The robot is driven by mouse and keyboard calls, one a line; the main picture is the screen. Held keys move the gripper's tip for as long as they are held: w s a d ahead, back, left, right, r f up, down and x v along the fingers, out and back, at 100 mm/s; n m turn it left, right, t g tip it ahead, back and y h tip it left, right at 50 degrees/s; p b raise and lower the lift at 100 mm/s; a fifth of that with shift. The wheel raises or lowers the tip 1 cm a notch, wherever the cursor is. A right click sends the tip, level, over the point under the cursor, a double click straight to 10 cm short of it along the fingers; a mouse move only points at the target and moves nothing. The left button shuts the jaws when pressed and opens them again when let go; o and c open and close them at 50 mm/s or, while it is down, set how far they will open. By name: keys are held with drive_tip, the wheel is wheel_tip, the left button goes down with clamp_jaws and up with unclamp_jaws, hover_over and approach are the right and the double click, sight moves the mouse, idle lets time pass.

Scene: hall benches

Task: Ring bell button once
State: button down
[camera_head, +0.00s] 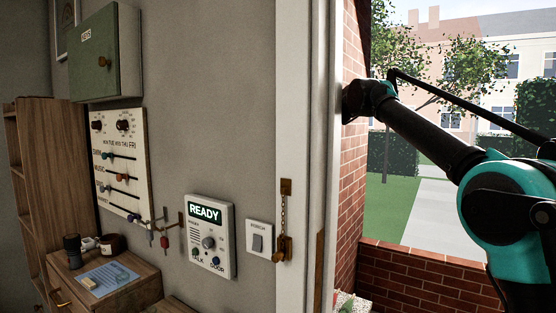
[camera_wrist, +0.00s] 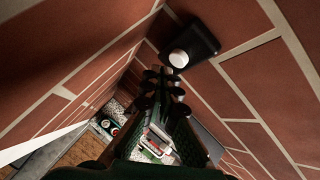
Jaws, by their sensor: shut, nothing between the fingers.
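The bell button is a round white button (camera_wrist: 178,58) on a black housing (camera_wrist: 193,40), fixed to the brick wall in the upper middle of the wrist view. My gripper (camera_wrist: 163,74) is shut and empty, with its dark fingertips just below and left of the white button in that view. I cannot tell whether they touch it. In the head view my arm reaches out through the doorway, and the dark end of my gripper (camera_head: 351,103) is at the brick wall beside the door frame. The bell button is hidden in the head view.
The white door frame (camera_head: 306,150) and brick wall (camera_head: 353,185) stand close to my arm. A low brick wall (camera_head: 430,278) is outside. Indoors are a READY panel (camera_head: 210,238), a light switch (camera_head: 259,239), a door chain (camera_head: 283,215), a green cabinet (camera_head: 103,55) and a wooden desk (camera_head: 110,290).

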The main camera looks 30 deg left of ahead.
drive_tip(key=shift+a, duration=0.1)
drive_tip(key=shift+a, duration=0.3)
drive_tip(key=shift+a, duration=0.45)
idle(0.7)
idle(0.4)
drive_tip(key=shift+d, duration=0.85)
drive_tip(key=shift+d, duration=0.1)
drive_tip(key=shift+s+d, duration=0.2)
drive_tip(key=shift+d, duration=2.2)
